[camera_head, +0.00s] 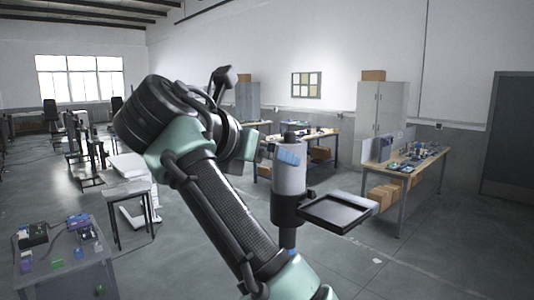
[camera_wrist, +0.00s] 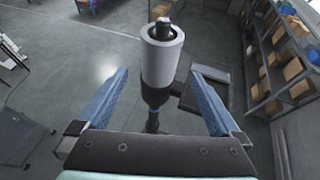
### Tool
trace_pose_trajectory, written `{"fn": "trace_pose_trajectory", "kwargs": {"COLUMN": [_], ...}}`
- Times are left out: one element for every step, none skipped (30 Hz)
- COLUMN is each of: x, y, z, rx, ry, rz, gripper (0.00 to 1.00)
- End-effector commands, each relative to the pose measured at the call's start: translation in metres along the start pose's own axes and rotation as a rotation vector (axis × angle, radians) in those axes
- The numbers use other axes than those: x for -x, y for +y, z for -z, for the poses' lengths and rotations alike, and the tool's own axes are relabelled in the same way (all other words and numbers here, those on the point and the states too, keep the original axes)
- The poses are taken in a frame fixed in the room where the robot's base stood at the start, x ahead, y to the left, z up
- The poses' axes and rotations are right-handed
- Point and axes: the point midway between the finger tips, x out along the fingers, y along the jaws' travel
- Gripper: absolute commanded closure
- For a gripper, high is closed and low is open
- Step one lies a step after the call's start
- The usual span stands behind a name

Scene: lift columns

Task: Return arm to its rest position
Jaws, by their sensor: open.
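My arm rises from the bottom of the head view and bends at a black elbow at upper left. My gripper (camera_wrist: 158,76) is open in the wrist view, with a blue finger on each side and nothing gripped. In the head view, a blue finger (camera_head: 289,157) shows in front of the lift column. The column (camera_head: 289,183) is an upright light-grey cylinder with a dark cap and dark collar. In the wrist view the column (camera_wrist: 161,65) appears between the fingers, with a gap on both sides. I cannot tell how deep it sits between them.
A black tray (camera_head: 338,210) juts from the column's right side. A workbench with small parts (camera_head: 407,162) and a grey cabinet (camera_head: 380,112) stand at right. A small table with devices (camera_head: 65,268) is at lower left. The floor at lower right is clear.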

Motion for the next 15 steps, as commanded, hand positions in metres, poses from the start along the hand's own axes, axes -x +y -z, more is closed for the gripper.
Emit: {"fn": "trace_pose_trajectory", "kwargs": {"x": [0.0, 0.0, 0.0, 0.0, 0.0, 0.0, 0.0, 0.0, 0.0, 0.0, 0.002, 0.004, 0.006, 0.01, 0.016], "y": [0.0, 0.0, 0.0, 0.0, 0.0, 0.0, 0.0, 0.0, 0.005, 0.01, 0.016, 0.025, 0.032, 0.04, 0.049], "z": [0.0, 0.0, 0.0, 0.0, 0.0, 0.0, 0.0, 0.0, 0.006, 0.011, 0.015, 0.023, 0.028, 0.034, 0.041], "rx": [0.0, 0.0, 0.0, 0.0, 0.0, 0.0, 0.0, 0.0, -0.031, -0.065, -0.109, -0.185, -0.254, -0.333, -0.45], "ry": [0.001, 0.0, 0.001, 0.0, 0.0, 0.0, 0.0, 0.0, -0.003, -0.006, -0.01, -0.014, -0.017, -0.018, -0.015], "rz": [0.0, 0.0, 0.0, 0.0, 0.0, 0.0, 0.0, 0.0, -0.027, -0.052, -0.083, -0.136, -0.183, -0.236, -0.31], "gripper": [0.0, 0.0, 0.0, 0.0, 0.0, 0.0, 0.0, 0.0, 0.0, 0.0, 0.0, 0.0, 0.0, 0.0, 0.0]}}
